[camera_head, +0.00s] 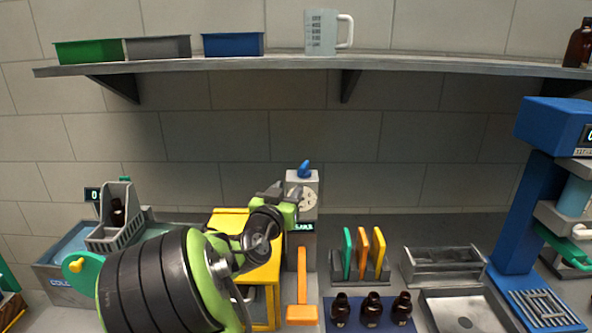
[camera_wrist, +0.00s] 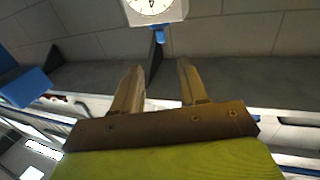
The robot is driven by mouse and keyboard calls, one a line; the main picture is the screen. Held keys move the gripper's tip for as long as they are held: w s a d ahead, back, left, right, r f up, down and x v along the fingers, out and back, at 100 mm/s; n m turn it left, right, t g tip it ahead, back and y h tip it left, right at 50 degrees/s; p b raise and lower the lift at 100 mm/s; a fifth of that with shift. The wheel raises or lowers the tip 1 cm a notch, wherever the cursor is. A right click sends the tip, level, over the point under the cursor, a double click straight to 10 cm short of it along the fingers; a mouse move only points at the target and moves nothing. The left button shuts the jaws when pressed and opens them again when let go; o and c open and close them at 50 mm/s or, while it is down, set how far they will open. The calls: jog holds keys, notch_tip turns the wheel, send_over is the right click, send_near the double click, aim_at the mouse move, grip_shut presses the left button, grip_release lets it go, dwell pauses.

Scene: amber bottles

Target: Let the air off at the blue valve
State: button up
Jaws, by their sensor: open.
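The blue valve (camera_head: 304,169) sits on top of a pale grey box with a round dial gauge (camera_head: 308,197). In the wrist view the valve (camera_wrist: 159,36) is a small blue piece at the edge of the gauge box (camera_wrist: 155,10), beyond the fingertips. My gripper (camera_head: 272,190) is just left of the gauge box in the head view. In the wrist view its two fingers (camera_wrist: 158,68) are spread with nothing between them, and the valve lies in line with the gap. The gripper appears apart from the valve. Its fingertips are hard to make out in the head view.
A yellow machine (camera_head: 232,220) stands below my gripper, with an orange handle (camera_head: 302,300) at its right. A rack of coloured pieces (camera_head: 336,268) and small amber bottles (camera_head: 372,308) stand further right. A shelf (camera_head: 400,64) runs above; the wall between is clear.

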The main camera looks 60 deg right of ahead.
aim_at(302, 169)
jog(key=d+p, duration=0.1)
jog(key=d, duration=0.3)
jog(key=w+d+p, duration=0.1)
jog(key=d, duration=0.3)
jog(key=w+d+p, duration=0.1)
jog(key=d, duration=0.3)
jog(key=shift+w+r, duration=0.1)
jog(key=shift+w, duration=0.05)
jog(key=shift+w+d, duration=0.2)
jog(key=shift+d, duration=0.35)
grip_shut()
jog(key=shift+s, duration=0.1)
